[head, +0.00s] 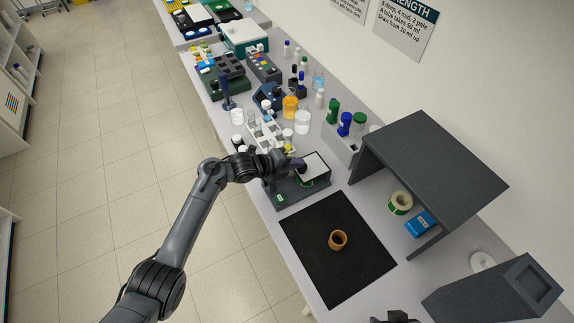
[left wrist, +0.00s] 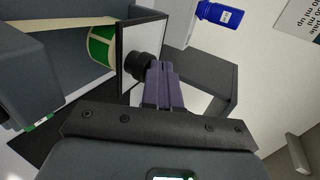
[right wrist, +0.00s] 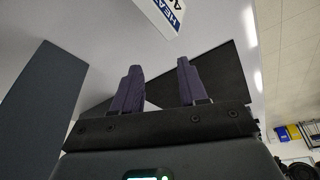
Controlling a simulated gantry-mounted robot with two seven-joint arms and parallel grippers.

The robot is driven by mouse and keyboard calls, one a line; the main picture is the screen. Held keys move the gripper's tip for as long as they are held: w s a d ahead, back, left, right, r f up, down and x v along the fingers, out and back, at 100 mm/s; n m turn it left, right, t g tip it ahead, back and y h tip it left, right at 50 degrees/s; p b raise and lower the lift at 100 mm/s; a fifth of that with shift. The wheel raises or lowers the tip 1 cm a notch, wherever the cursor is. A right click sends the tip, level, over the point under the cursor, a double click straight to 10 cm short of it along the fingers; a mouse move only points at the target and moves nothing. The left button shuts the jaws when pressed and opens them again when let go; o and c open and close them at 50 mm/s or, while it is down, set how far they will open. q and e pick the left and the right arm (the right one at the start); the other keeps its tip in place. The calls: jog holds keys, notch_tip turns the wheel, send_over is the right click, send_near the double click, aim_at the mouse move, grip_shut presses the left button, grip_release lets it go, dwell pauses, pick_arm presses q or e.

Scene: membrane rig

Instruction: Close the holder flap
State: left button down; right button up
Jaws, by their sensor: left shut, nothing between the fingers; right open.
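The holder (head: 290,194) is a dark grey unit on the bench, with a small green display on its front. Its flap (head: 316,164), a pale panel in a dark frame, appears raised above the base. In the left wrist view the flap (left wrist: 127,40) is seen almost edge-on, with a dark round part between it and my fingertips. My left gripper (head: 298,164) is at the flap's left side; its purple fingers (left wrist: 160,80) are together and empty. I cannot tell if they touch it. My right gripper (right wrist: 158,85) is open and empty, far from the holder.
A black mat (head: 325,265) with a brown ring-shaped cup (head: 338,240) lies in front of the holder. A dark grey shelf (head: 435,160) stands right, over a green tape roll (head: 400,203) and blue box (head: 420,223). Bottles and a white rack (head: 266,133) crowd the bench behind.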

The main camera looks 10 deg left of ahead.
jog(key=shift+f, duration=0.2)
dwell(0.3)
pick_arm(q)
jog(key=shift+f, duration=0.1)
